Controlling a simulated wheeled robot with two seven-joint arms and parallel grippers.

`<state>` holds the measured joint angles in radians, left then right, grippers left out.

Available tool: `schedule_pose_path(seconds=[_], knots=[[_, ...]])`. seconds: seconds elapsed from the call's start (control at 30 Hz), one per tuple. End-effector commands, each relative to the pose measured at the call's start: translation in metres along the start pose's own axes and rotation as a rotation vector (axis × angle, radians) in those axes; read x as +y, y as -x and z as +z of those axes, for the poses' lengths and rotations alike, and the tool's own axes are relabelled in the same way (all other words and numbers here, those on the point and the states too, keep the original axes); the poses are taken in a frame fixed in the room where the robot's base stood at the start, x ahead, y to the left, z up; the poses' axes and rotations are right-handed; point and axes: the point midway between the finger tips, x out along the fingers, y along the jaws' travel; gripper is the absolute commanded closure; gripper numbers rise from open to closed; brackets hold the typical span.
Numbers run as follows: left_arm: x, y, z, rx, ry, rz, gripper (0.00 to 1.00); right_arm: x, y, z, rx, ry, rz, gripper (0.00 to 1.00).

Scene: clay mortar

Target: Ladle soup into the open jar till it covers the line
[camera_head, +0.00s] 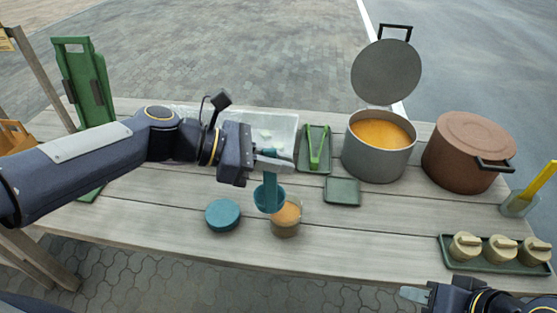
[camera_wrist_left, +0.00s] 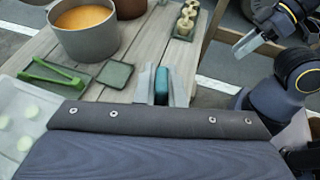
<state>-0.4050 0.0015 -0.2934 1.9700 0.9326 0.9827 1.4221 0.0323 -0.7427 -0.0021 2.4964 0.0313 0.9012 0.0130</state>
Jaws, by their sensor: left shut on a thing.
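My left gripper (camera_head: 270,162) is shut on the handle of a teal ladle (camera_head: 268,196). The handle also shows between the fingers in the left wrist view (camera_wrist_left: 161,86). The ladle's bowl is at the left side of the open jar (camera_head: 287,229), partly in front of its mouth. I cannot tell how much soup is in the bowl. Orange soup shows in the jar; its line cannot be made out. The grey pot (camera_head: 378,160) holds orange soup (camera_head: 381,131), its lid (camera_head: 386,73) raised behind it. My right gripper (camera_head: 414,294) is low at the right, apart from these things.
A teal round lid (camera_head: 222,215) lies left of the jar. Behind are a clear tray (camera_head: 285,121), green tongs (camera_head: 319,150) and a small green tray (camera_head: 342,191). A brown lidded pot (camera_head: 467,153) and several beige jars on a green tray (camera_head: 481,266) stand right.

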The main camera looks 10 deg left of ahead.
Motion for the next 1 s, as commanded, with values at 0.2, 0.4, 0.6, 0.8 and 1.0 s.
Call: schedule_pose_path(seconds=[0.2, 0.4, 0.6, 0.8, 1.0], knots=[[0.0, 0.006, 0.016, 0.0, 0.0, 0.0, 1.0, -0.007, 0.015, -0.007, 0.0, 0.0, 0.0, 0.64], [0.0, 0.014, 0.034, 0.0, -0.001, 0.0, 1.0, -0.015, 0.032, -0.016, 0.0, 0.0, 0.0, 0.64], [0.0, 0.02, 0.047, 0.001, 0.0, 0.001, 1.0, -0.021, 0.045, -0.023, 0.0, 0.0, 0.0, 0.64], [0.0, 0.019, 0.046, 0.001, -0.001, 0.0, 1.0, -0.02, 0.044, -0.022, 0.0, 0.0, 0.0, 0.64], [0.0, 0.019, 0.046, 0.0, -0.001, 0.0, 1.0, -0.02, 0.044, -0.022, 0.0, 0.0, 0.0, 0.64]])
